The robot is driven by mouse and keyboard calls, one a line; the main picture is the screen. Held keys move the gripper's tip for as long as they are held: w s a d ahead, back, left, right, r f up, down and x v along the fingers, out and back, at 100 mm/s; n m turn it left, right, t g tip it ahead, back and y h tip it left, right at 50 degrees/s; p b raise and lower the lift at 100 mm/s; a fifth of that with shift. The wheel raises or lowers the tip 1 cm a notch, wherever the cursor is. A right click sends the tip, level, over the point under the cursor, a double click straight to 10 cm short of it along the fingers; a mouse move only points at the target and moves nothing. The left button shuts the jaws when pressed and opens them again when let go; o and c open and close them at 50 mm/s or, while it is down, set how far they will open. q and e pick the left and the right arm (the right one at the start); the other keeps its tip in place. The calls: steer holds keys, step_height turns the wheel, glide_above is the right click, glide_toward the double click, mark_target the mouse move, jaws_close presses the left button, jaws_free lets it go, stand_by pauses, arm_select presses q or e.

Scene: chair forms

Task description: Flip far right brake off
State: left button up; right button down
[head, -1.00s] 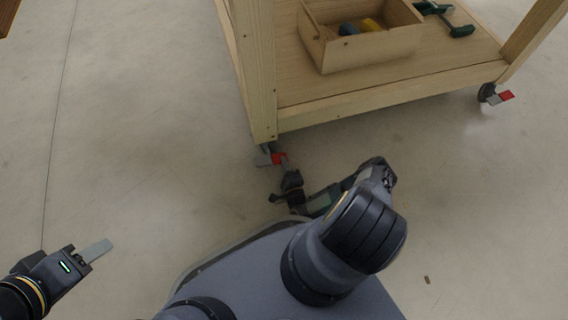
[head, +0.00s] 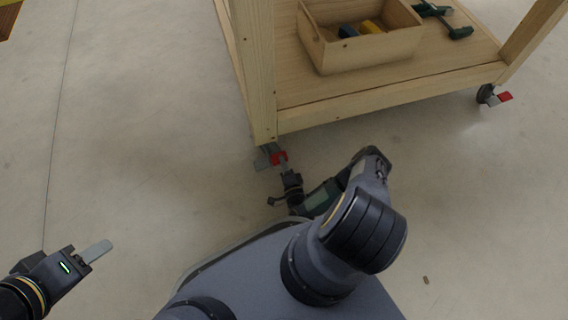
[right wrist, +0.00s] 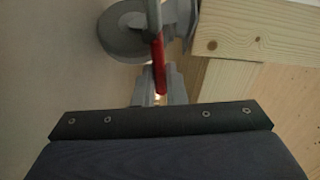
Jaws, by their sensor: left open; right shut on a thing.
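A wheeled wooden cart (head: 390,101) stands at the top of the head view. A red brake lever (head: 279,157) is on the caster under its near left leg; it also shows in the right wrist view (right wrist: 158,62), where it is seen edge-on beside a grey wheel (right wrist: 122,30). My right gripper (head: 283,163) is at this lever and shut on it; its fingertips (right wrist: 160,88) show below the wheel. My left gripper (head: 97,252) is open and empty, low at the left, far from the cart. A second red brake lever (head: 504,97) is on the right caster.
The cart's lower shelf holds a wooden box (head: 375,52) with blue and yellow things in it, and a dark green tool (head: 452,22). The cart leg (head: 256,70) rises just above my right gripper. The floor (head: 140,150) at left is clear.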

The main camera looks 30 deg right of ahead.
steer(key=shift+r+n, duration=0.15)
steer(key=shift+n, duration=0.35)
steer(key=c, duration=1.5)
jaws_free()
steer(key=shift+a, duration=0.1)
